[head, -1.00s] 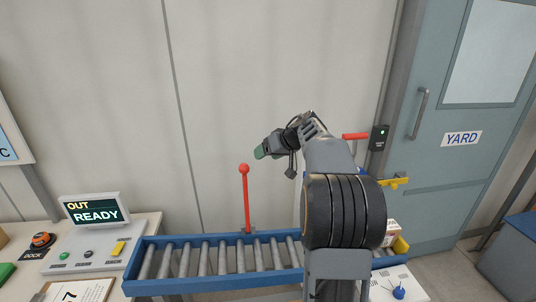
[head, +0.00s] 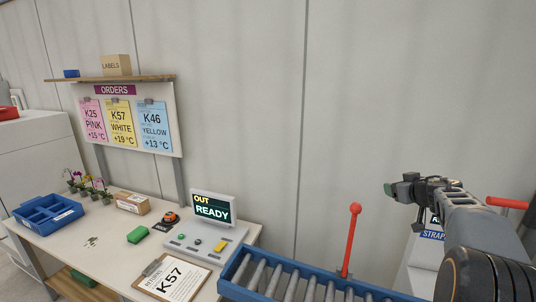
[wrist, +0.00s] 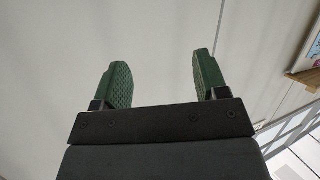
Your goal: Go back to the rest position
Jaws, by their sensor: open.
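My gripper (head: 402,188) is raised at the right of the head view, above the roller conveyor and in front of the bare wall panels. In the wrist view my gripper (wrist: 161,85) shows its two green ridged fingers well apart with nothing between them. Only the pale wall lies behind them. My arm is bent and reaches in from the lower right corner of the head view.
A red lever (head: 350,240) stands at the blue-framed roller conveyor (head: 235,288), below my gripper. A bench (head: 110,265) at left holds a blue tray (head: 48,213), orchids, a clipboard (head: 172,278) and a console (head: 212,208) reading OUT READY. The wall around my gripper is clear.

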